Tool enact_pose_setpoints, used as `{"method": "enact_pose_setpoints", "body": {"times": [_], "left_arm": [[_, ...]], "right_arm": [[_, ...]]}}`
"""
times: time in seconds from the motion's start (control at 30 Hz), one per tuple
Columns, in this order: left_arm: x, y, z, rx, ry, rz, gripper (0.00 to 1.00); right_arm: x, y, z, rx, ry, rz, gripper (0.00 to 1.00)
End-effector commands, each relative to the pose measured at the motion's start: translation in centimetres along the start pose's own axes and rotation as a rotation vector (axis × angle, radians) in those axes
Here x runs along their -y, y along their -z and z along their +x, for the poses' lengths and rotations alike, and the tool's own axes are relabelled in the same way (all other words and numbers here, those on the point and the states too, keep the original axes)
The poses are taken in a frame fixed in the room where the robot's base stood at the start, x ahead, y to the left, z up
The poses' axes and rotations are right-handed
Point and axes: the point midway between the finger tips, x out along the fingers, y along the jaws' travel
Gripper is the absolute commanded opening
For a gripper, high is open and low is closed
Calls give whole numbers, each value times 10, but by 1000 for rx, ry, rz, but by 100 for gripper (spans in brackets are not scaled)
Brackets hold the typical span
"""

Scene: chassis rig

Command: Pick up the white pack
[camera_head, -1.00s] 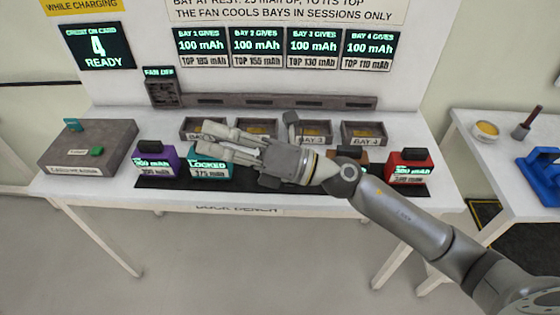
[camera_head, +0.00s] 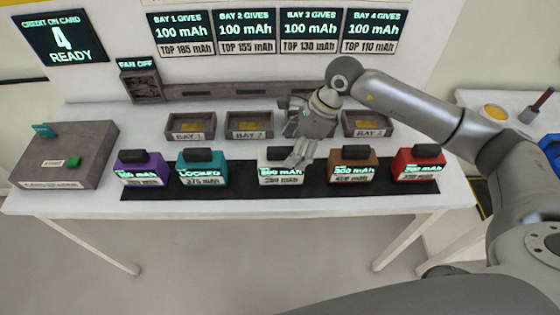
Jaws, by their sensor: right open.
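The white pack (camera_head: 281,172) stands upright on the black mat, in the middle of a row of packs. It has a dark handle on top and a lit label on its front. My right gripper (camera_head: 298,158) is open, with its fingers pointing down toward the front of the table. The fingers overlap the right side of the white pack in the picture; I cannot tell whether they touch it. The gripper and wrist hide most of Bay 3. My left gripper is not in view.
Purple (camera_head: 140,170), teal (camera_head: 203,170), brown (camera_head: 353,172) and red (camera_head: 417,165) packs stand beside it on the black mat (camera_head: 245,199). Open bays, such as Bay 2 (camera_head: 250,134), line up behind. A grey card reader (camera_head: 62,160) sits at left.

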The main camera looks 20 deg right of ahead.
Motion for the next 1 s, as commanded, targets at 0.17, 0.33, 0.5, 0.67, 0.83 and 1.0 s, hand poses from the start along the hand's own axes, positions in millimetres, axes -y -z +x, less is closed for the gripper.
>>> {"method": "enact_pose_setpoints", "body": {"times": [0.17,0.33,0.5,0.67,0.83,1.0], "left_arm": [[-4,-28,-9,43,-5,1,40],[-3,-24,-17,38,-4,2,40],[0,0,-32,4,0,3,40],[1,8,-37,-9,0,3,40],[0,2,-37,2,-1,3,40],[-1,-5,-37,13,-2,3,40]], "right_arm": [[0,-2,21,3,-1,0,77],[0,-3,31,4,-3,2,77],[0,-5,52,3,-4,2,77],[1,-4,72,4,-1,2,77],[1,-3,78,4,1,1,77],[1,-3,78,4,1,1,72]]}}
